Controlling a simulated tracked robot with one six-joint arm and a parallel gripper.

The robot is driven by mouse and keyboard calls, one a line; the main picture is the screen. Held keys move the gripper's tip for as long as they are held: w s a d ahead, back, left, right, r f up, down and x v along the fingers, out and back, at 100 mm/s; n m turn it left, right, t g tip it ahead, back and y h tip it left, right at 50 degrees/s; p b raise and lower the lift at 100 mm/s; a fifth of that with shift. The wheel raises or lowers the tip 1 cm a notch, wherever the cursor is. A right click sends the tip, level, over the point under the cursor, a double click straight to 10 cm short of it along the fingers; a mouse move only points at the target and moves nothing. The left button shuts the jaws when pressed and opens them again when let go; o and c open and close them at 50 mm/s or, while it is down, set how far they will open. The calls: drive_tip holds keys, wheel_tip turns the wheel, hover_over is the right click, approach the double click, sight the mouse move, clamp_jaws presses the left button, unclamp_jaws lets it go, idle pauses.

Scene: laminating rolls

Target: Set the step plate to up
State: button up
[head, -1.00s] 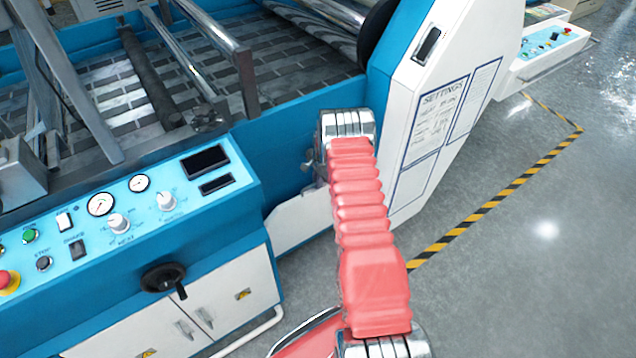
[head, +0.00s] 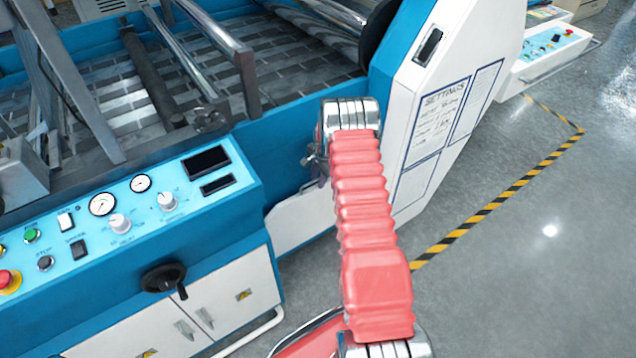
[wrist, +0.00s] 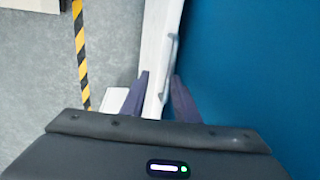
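A pale plate (head: 302,222), which looks like the step plate, stands low on the machine's blue side in the head view, partly hidden by my arm. In the wrist view a narrow white edge (wrist: 158,45), probably the same plate seen from above, runs up between my fingers, with a grey handle-like bar on its right side. My gripper (wrist: 159,76) is open, with one dark finger on each side of this edge. I cannot tell whether the fingers touch it. In the head view my gripper (head: 312,162) is small and mostly hidden beside the arm's end.
A control panel (head: 120,205) with gauges and knobs and a black handwheel (head: 164,279) are at left. The white settings cabinet (head: 440,110) stands close right of my arm. The floor beyond the yellow-black line (head: 500,197) is clear.

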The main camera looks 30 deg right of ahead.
wheel_tip(320, 180, up, 10)
drive_tip(key=s, duration=0.1)
drive_tip(key=shift+s, duration=0.4)
drive_tip(key=shift+d, duration=0.1)
drive_tip(key=s+a+r+n, duration=0.3)
drive_tip(key=a+r, duration=0.3)
drive_tip(key=r, duration=0.3)
drive_tip(key=s+a+r+n+t, duration=0.1)
drive_tip(key=s+a+r+n, duration=0.15)
drive_tip(key=a+r, duration=0.55)
drive_tip(key=s+a+r+n, duration=0.3)
drive_tip(key=a+r, duration=0.1)
drive_tip(key=r, duration=0.7)
drive_tip(key=s+a+r+n+t, duration=0.1)
drive_tip(key=s+a+r+n, duration=0.1)
drive_tip(key=s+a+r, duration=0.3)
drive_tip(key=s+a+r+n, duration=0.2)
drive_tip(key=s+a+r, duration=0.1)
drive_tip(key=s, duration=0.4)
drive_tip(key=s+a+n, duration=0.2)
drive_tip(key=s, duration=0.5)
drive_tip(key=s+a+n+t, duration=0.1)
drive_tip(key=s+a+n, duration=0.2)
drive_tip(key=s, duration=0.5)
drive_tip(key=shift+r, duration=0.15)
drive_tip(key=shift+s+a, duration=0.1)
drive_tip(key=shift+a, duration=0.1)
